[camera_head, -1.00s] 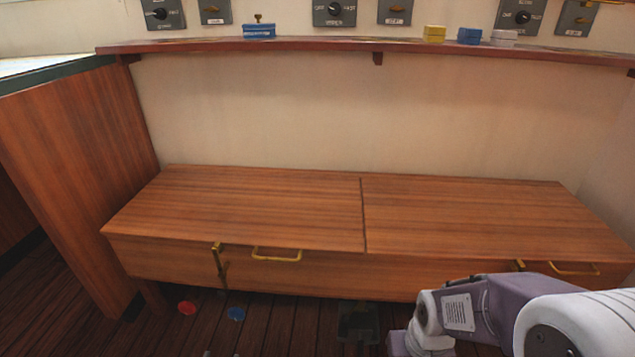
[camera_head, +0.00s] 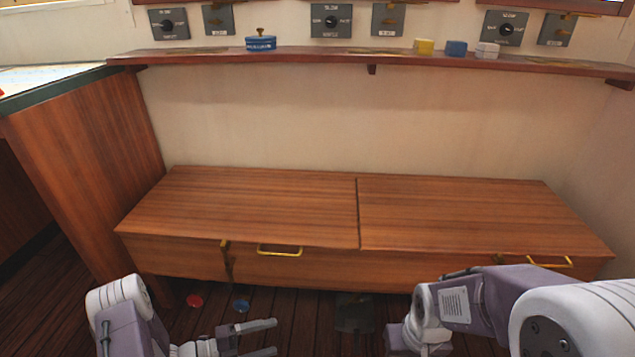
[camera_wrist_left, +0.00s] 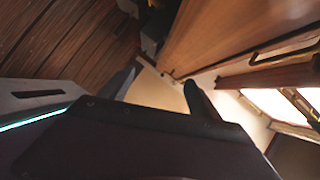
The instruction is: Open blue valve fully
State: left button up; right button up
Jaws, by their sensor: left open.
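A small round blue thing (camera_head: 241,306), likely the blue valve, shows low near the floor, just beyond the front edge of the bench. A similar red round thing (camera_head: 194,301) is left of it. My left gripper (camera_head: 275,338) is open and empty at the bottom of the head view, its fingers pointing right. It appears just below and right of the blue thing, apart from it. The left wrist view shows dark gripper parts close up, and no blue valve can be made out there.
A wooden bench (camera_head: 270,204) with brass handles (camera_head: 279,253) spans the middle. A wooden cabinet (camera_head: 85,165) stands at left. A shelf (camera_head: 300,57) holds a blue tin (camera_head: 260,43) and small boxes. A dark object (camera_head: 354,314) is on the floor.

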pick_arm(q)
jog(key=s+r+m+g+y+p, duration=0.3)
jog(key=s+r+m+g+y, duration=0.25)
jog(key=m, duration=0.75)
jog(key=s+r+m+g+y+p, duration=0.35)
jog(key=s+r+m, duration=0.45)
jog(key=m, duration=0.6)
jog(key=w+a+r+m+t+y+p, duration=0.1)
jog(key=r+m+p, duration=0.8)
jog(key=r+p, duration=1.1)
jog(key=w+a+r+m+t+y+p, duration=0.1)
jog(key=a+r+m+t+y+p, duration=0.2)
jog(key=r+m+p, duration=0.5)
notch_tip(320, 180, up, 20)
jog(key=y+p, duration=0.1)
jog(key=p, duration=1.2)
jog(key=shift+w+r+m, duration=0.2)
jog(key=shift+r+m, duration=0.05)
jog(key=shift+m, duration=0.15)
pick_arm(e)
notch_tip(320, 180, up, 49)
pick_arm(q)
jog(key=shift+w, duration=0.1)
pick_arm(e)
jog(key=shift+d, duration=0.1)
